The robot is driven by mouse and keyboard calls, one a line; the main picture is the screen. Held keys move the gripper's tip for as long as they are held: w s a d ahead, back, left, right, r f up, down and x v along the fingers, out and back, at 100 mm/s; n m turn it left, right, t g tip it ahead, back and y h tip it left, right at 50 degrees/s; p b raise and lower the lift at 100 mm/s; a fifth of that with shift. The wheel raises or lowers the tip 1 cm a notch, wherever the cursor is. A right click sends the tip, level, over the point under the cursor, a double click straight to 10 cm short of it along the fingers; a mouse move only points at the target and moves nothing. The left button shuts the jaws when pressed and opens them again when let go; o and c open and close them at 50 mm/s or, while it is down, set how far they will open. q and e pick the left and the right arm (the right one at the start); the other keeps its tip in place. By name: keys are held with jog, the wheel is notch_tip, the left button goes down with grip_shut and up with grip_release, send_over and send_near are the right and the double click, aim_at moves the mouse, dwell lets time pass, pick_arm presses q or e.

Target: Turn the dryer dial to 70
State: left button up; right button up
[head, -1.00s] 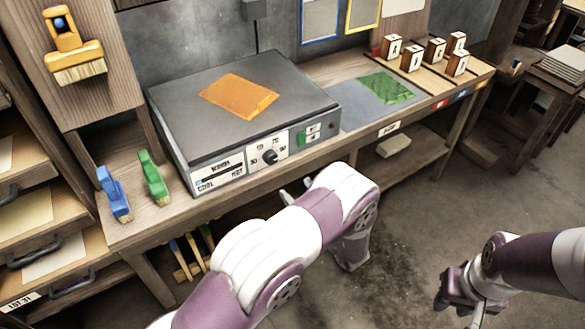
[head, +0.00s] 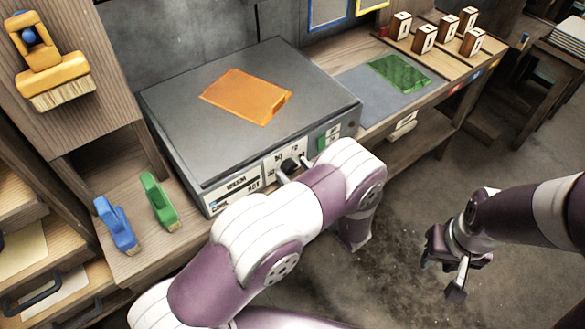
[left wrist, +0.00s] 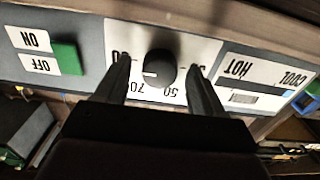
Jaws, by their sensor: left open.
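The dryer (head: 255,110) is a grey box on the bench with a control panel on its front. Its black round dial (head: 289,166) also shows in the left wrist view (left wrist: 160,68), upside down, amid number marks. A short white mark on the dial points left there, roughly towards the 70 and 90 side; the exact setting is unclear. My left gripper (head: 293,170) is open at the panel. In the left wrist view its fingers (left wrist: 160,82) stand on either side of the dial, with gaps visible. My right gripper (head: 448,268) hangs open and empty over the floor.
A green switch (left wrist: 68,58) sits beside the dial by ON and OFF labels. An orange sheet (head: 247,96) lies on the dryer. A green sheet (head: 399,73) and several numbered blocks (head: 424,38) are right.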

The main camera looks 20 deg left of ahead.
pick_arm(q)
jog(key=c, duration=1.1)
jog(key=shift+o, duration=0.2)
jog(key=shift+d+n, duration=0.1)
jog(key=shift+n, duration=0.3)
jog(key=shift+f+n+b, duration=0.1)
jog(key=shift+n+b, duration=0.5)
jog(key=n+b, duration=0.2)
jog(key=n, duration=0.2)
jog(key=n+b, duration=0.3)
jog(key=n, duration=0.1)
jog(key=shift+n+b, duration=0.4)
jog(key=shift+n, duration=0.5)
